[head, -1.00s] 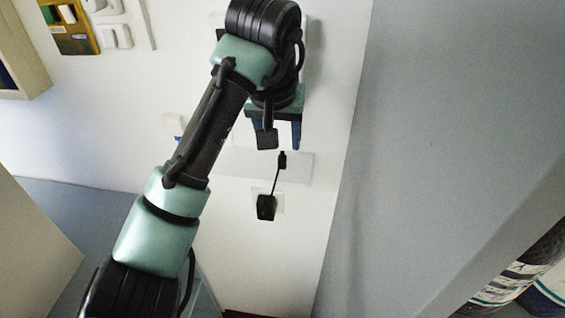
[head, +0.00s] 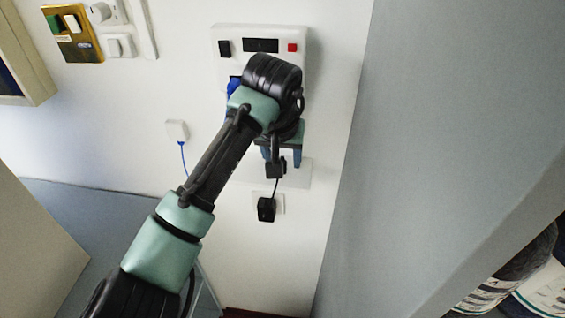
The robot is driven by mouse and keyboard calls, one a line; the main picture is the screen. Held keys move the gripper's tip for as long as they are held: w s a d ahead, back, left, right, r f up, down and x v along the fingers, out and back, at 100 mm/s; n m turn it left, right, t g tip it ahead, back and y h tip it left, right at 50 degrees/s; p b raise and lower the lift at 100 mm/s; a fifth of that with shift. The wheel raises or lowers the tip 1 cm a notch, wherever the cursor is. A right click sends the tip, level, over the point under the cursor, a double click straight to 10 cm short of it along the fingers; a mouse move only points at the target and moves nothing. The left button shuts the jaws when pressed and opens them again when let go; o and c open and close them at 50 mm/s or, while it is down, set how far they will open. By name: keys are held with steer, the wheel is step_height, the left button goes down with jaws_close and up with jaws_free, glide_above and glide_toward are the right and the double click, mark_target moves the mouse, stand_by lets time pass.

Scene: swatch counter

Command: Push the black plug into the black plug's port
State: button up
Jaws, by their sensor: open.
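My gripper (head: 282,158) is open, its blue fingers pointing down the wall over a white ledge. A black cable (head: 275,188) runs up from a black block (head: 266,209) on a small white wall plate to the fingers. The black plug at its upper end is largely hidden behind a dark part of my gripper, so I cannot tell whether it sits between the fingers. A white panel (head: 218,62) on the wall above has a black square, a dark display and a red button. My arm covers its lower part, and I cannot make out the black plug's port.
A blue plug (head: 235,84) shows at the panel's lower left, partly behind my arm. A white box (head: 177,130) with a blue cable is on the wall to the left. White switches (head: 119,45) and a yellow plate (head: 72,40) are upper left. A grey surface (head: 440,130) bounds the right.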

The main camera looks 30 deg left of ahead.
steer(key=shift+c, duration=0.3)
jaws_close()
steer(key=shift+r, duration=0.15)
steer(key=shift+s+r+b, duration=0.15)
steer(key=shift+b, duration=0.4)
step_height(320, 180, up, 6)
steer(key=shift+r+b, duration=0.15)
steer(key=shift+b, duration=0.8)
steer(key=s+a, duration=0.2)
steer(key=s, duration=0.7)
steer(key=s+a+b, duration=0.1)
steer(key=s+a, duration=0.1)
steer(key=s, duration=0.8)
steer(key=shift+a, duration=0.35)
steer(key=shift+r, duration=0.1)
